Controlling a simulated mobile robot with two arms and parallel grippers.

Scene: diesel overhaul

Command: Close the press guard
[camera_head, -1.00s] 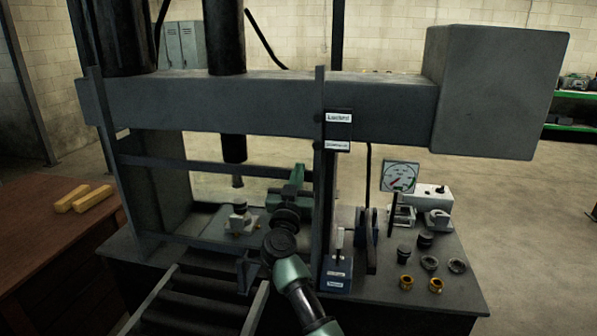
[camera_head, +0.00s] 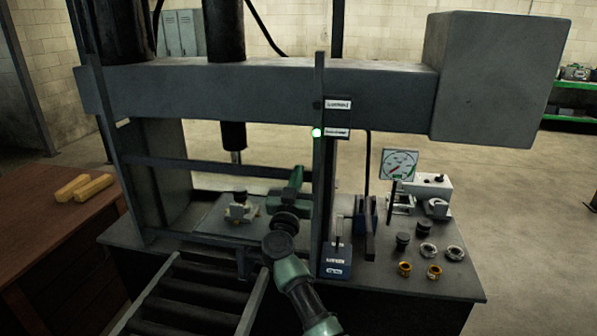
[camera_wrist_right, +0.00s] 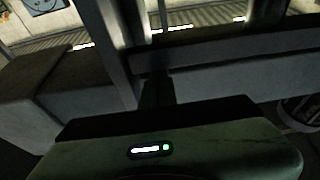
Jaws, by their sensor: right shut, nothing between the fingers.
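The press guard (camera_head: 215,166) is a dark frame across the front of the press opening, with side uprights and horizontal bars. Its upper bar crosses the opening well below the thick press beam (camera_head: 270,88), and a lower bar is close to the bench top. A green light (camera_head: 316,132) glows by the labels on the right post. My right gripper (camera_head: 297,175) is at the right part of the opening, shut and empty; its fingers (camera_wrist_right: 157,88) point toward a grey bar in the wrist view. Contact with the guard cannot be told. My left gripper is not in view.
A small fixture (camera_head: 240,208) stands inside the press. A gauge (camera_head: 399,164), a lever block (camera_head: 337,262) and several rings (camera_head: 434,271) are on the bench at right. A slatted rack (camera_head: 190,295) is in front. A wooden table (camera_head: 40,225) is at left.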

